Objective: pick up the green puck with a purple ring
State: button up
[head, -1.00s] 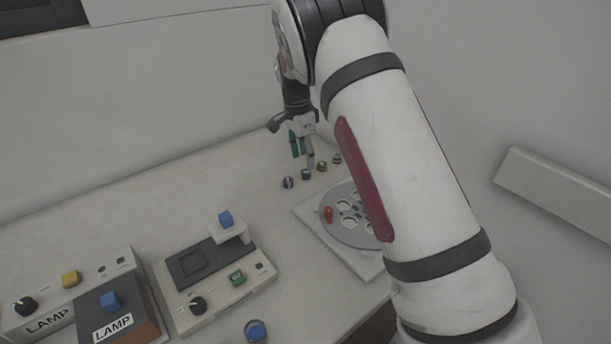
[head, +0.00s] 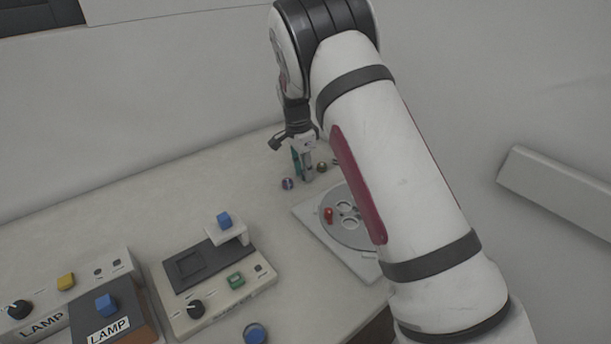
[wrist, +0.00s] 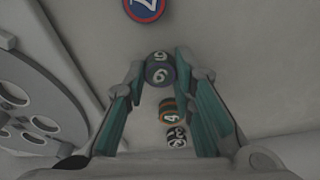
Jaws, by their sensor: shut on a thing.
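The green puck with a purple ring (wrist: 159,70) shows between my fingertips in the wrist view, dark in the shade, with pale digits on it. My gripper (wrist: 160,63) is shut on it, one teal-padded finger at each side. In the head view my gripper (head: 303,172) is low at the table, behind the puck row's left end, and its fingers hide the held puck. Whether the puck touches the table is not clear.
A blue puck with a red ring (wrist: 145,7) lies beyond my fingertips. An orange-banded puck (wrist: 172,111) and a black-and-white puck (wrist: 176,137) stand close by, between my fingers in the picture. A round plate with holes (head: 347,238) is nearby. Control boxes (head: 215,275) stand at front left.

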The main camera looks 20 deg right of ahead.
jog(key=shift+r, duration=0.1)
notch_tip(320, 180, up, 10)
jog(key=p, duration=0.1)
jog(key=shift+p, duration=0.3)
grip_shut()
